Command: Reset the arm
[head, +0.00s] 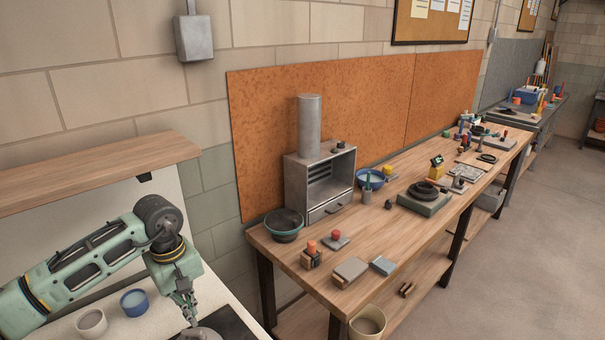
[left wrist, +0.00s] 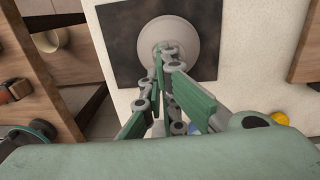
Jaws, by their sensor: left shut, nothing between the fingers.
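My left arm (head: 95,258) comes in from the left in the head view, green and grey, bent at the elbow and pointing down. My left gripper (head: 191,314) is shut and empty. It is above a pale round piece (head: 198,334) at the bottom edge of the head view. In the left wrist view the gripper (left wrist: 163,50) points at this round piece (left wrist: 178,28), which sits on a dark square mat (left wrist: 119,50). I cannot tell whether the fingertips touch it. My right gripper is not in view.
A white cup (head: 91,323) and a blue cup (head: 134,302) stand on the light counter beside the arm. A wooden shelf (head: 90,174) hangs above the counter. A long wooden workbench (head: 375,235) with a green bowl (head: 284,224) and tools runs to the right. The floor (head: 520,250) is open.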

